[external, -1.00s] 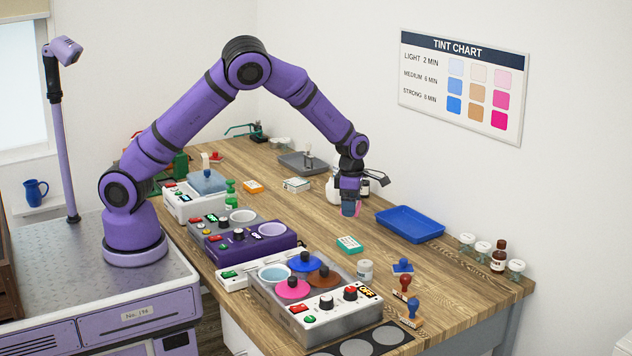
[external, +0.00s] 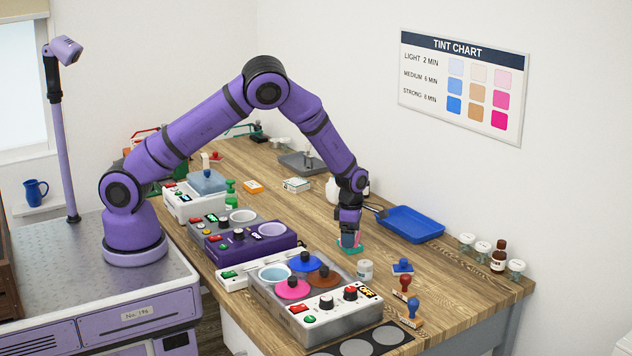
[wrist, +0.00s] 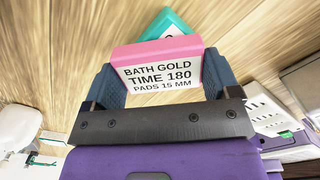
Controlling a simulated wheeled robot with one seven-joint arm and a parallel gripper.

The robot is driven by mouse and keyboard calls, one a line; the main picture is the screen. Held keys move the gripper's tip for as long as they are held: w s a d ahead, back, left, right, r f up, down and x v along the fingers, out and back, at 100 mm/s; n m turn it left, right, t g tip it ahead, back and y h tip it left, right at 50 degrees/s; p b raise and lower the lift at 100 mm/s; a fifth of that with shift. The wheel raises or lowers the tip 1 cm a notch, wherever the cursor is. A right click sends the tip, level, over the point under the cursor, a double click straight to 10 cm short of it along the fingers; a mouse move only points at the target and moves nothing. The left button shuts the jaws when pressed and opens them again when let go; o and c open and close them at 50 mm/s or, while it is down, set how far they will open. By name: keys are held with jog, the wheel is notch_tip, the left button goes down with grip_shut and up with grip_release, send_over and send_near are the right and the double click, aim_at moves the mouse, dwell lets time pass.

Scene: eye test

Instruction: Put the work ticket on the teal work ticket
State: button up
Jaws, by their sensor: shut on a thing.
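The work ticket is a pink block with a white label reading "BATH GOLD TIME 180 PADS 15 MM"; it fills the middle of the wrist view (wrist: 158,49). My gripper (wrist: 164,78) is shut on it, one blue-grey finger at each side. In the external view my gripper (external: 349,234) points down at the bench. The teal work ticket (external: 352,250) lies on the bench directly below it, partly hidden. In the wrist view the teal work ticket (wrist: 176,22) shows behind the pink one's upper edge. I cannot tell whether the two touch.
A blue tray (external: 425,236) lies to the right on the wooden bench (external: 460,290). A small jar (external: 365,268) and a blue-handled stamp (external: 403,266) stand in front. The unit with coloured lids (external: 335,300) and the purple control box (external: 270,243) are to the left.

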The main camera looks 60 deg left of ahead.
jog(key=shift+f, duration=0.1)
jog(key=o, duration=0.8)
notch_tip(320, 180, up, 12)
jog(key=s+a+r+m+t+h, duration=0.1)
jog(key=s+a+r+m, duration=0.6)
jog(key=r, duration=0.4)
jog(key=s+a+r+m+t+h, duration=0.1)
jog(key=s+a+r+m, duration=0.5)
jog(key=s+r, duration=0.4)
jog(key=shift+s+a+r+m+t+y, duration=0.45)
jog(key=shift+s+a+r+m, duration=0.6)
jog(key=shift+s+m, duration=2.05)
jog(key=shift+s+a+r+m+t+y, duration=0.2)
jog(key=shift+s+a+r+m+t, duration=0.75)
jog(key=shift+s, duration=3.6)
jog(key=shift+s+a+r+m+t+y, duration=0.3)
jog(key=shift+s+a+r+m, duration=0.75)
jog(key=shift+s+m, duration=2.35)
